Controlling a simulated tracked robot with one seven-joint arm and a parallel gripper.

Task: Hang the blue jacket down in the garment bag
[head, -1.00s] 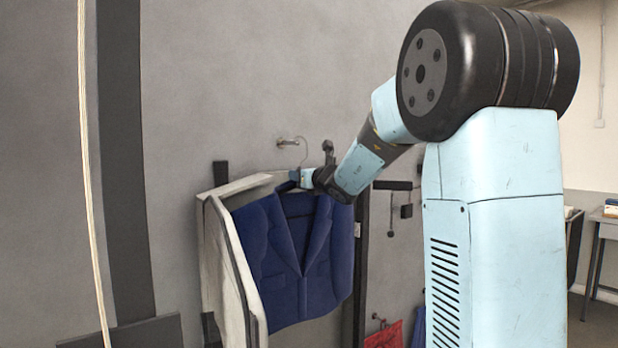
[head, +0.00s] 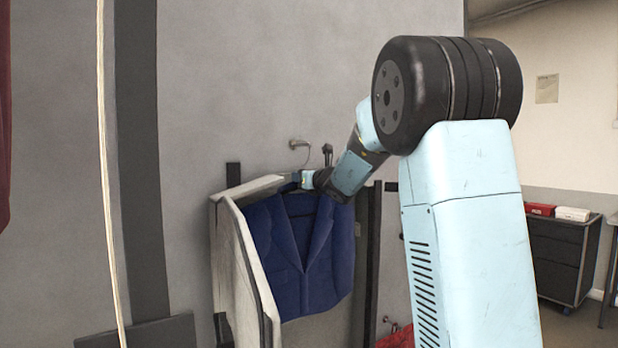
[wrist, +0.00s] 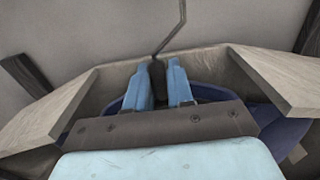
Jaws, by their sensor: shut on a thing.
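The blue jacket (head: 322,262) hangs upright in the head view, in front of the open garment bag's back and between its sides. The pale garment bag (head: 227,262) stands open against the wall. My gripper (head: 305,179) is at the jacket's collar, level with the bag's top. In the wrist view my gripper (wrist: 165,85) is shut on the dark neck of the jacket's hanger (wrist: 173,32), whose thin hook rises above the fingers. Blue cloth (wrist: 212,93) shows below, inside the bag's pale rim (wrist: 85,88). Whether the hook touches any rail is hidden.
A metal wall peg (head: 298,143) sticks out above the bag. A pale rope (head: 106,180) hangs at the left. A dark cabinet (head: 557,255) with boxes stands at the right. A red cloth (head: 398,338) shows low beside the bag.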

